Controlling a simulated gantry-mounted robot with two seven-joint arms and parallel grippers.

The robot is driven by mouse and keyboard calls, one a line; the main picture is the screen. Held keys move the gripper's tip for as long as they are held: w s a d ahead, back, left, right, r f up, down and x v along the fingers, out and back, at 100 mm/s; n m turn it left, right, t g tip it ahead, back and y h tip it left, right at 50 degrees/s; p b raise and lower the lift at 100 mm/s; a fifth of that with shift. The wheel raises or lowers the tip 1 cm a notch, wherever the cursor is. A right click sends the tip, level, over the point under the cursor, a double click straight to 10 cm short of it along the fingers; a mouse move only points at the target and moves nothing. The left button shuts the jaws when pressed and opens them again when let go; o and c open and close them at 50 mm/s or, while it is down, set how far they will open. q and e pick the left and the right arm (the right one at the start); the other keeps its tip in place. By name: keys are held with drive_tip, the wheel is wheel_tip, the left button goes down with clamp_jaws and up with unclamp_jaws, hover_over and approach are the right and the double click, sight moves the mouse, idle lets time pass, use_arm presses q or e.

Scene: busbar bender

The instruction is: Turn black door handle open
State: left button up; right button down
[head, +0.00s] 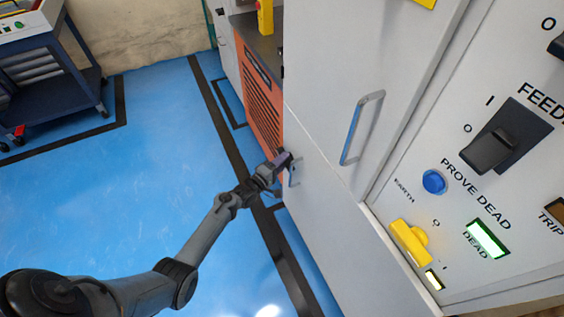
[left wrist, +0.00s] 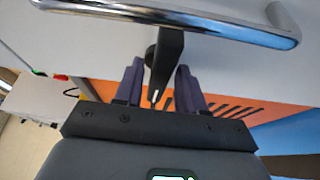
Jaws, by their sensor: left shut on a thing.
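The black door handle (left wrist: 168,58) shows in the left wrist view, sticking out from the pale cabinet face. It reaches down between the two dark fingers of my left gripper (left wrist: 158,88), which is shut on it. In the head view my left gripper (head: 281,160) is at the side of the pale cabinet (head: 330,215), near its edge. There the fingers mostly hide the black handle. My right gripper is in neither view.
A chrome bar handle (left wrist: 200,22) crosses close above the black handle in the left wrist view. In the head view another long bar handle (head: 362,128) is to the right, beside a switch panel (head: 470,210). An orange louvred cabinet (head: 262,100) stands behind. Blue floor (head: 150,170) is clear at left.

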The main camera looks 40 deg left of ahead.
use_arm(q)
drive_tip(key=m+t+h+b, duration=0.1)
drive_tip(key=m+b, duration=0.2)
drive_tip(key=m, duration=0.2)
drive_tip(key=m+t+h+b, duration=0.1)
drive_tip(key=m+h+b, duration=0.1)
drive_tip(key=m+b, duration=0.2)
drive_tip(key=f+m+t+h+b, duration=0.1)
drive_tip(key=m+h+b, duration=0.1)
drive_tip(key=m+b, duration=0.2)
drive_tip(key=shift+a+m, duration=0.2)
drive_tip(key=shift+m, duration=1.3)
drive_tip(key=shift+w+a+r+m+g+h+b, duration=0.1)
drive_tip(key=shift+m+g+h+b, duration=0.1)
drive_tip(key=shift+m+h+b, duration=0.95)
drive_tip(key=shift+m+g+h+b, duration=0.2)
drive_tip(key=shift+m+h+b, duration=0.3)
drive_tip(key=shift+m, duration=1.25)
drive_tip(key=shift+m+h, duration=0.25)
drive_tip(key=shift+m, duration=0.05)
drive_tip(key=shift+r, duration=0.1)
drive_tip(key=o, duration=0.7)
